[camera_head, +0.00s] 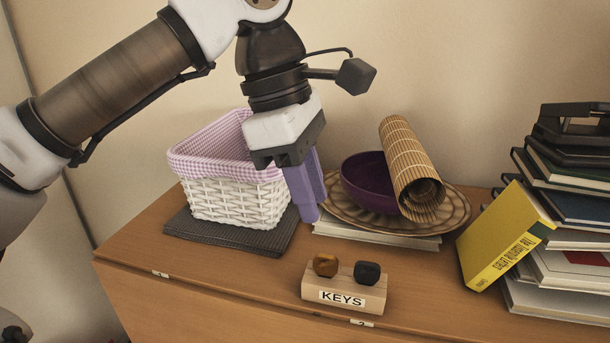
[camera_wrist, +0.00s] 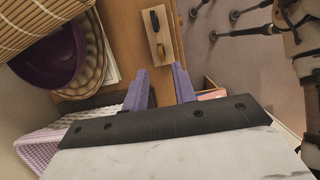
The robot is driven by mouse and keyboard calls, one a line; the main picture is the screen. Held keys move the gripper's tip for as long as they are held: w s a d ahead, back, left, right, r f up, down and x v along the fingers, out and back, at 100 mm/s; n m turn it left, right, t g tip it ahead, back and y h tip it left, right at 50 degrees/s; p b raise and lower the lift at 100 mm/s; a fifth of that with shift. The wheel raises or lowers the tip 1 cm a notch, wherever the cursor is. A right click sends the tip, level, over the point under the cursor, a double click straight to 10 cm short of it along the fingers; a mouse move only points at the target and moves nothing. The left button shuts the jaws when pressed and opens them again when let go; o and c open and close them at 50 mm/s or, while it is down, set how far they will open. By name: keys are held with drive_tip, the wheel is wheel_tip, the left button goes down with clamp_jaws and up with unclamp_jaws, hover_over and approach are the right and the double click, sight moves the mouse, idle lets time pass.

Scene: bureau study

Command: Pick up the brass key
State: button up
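A wooden key block (camera_head: 345,297) with a "KEYS" label stands near the front edge of the bureau top. Two key heads stick up from it: a brownish, brass-coloured one, the brass key (camera_head: 325,265), on the left, and a black one (camera_head: 367,272) on the right. Their shafts are hidden. My gripper (camera_head: 309,212) points down behind and above the block, by the basket. In the wrist view my gripper (camera_wrist: 160,72) has its purple fingers apart with nothing between them. The block (camera_wrist: 158,36) lies beyond the fingertips there, with the brass key (camera_wrist: 160,51) nearer than the black one.
A white wicker basket (camera_head: 236,202) on a dark mat (camera_head: 190,234) stands left of my gripper. A purple bowl (camera_head: 368,184) and rolled bamboo mat (camera_head: 402,160) rest on a plate (camera_head: 452,216) to the right. Books (camera_head: 500,240) stack farther right. The bureau top around the block is clear.

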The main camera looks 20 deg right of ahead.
sight(324, 256)
drive_tip(key=shift+a+b+x, duration=0.15)
drive_tip(key=shift+b+x, duration=0.55)
drive_tip(key=shift+x, duration=1.55)
drive_tip(key=shift+a+b+x, duration=0.2)
drive_tip(key=shift+b+x, duration=0.45)
drive_tip(key=shift+x, duration=1.55)
drive_tip(key=shift+w+f, duration=0.15)
drive_tip(key=shift+w, duration=0.05)
clamp_jaws()
drive_tip(key=shift+r+p, duration=1.35)
drive_tip(key=shift+r, duration=1.7)
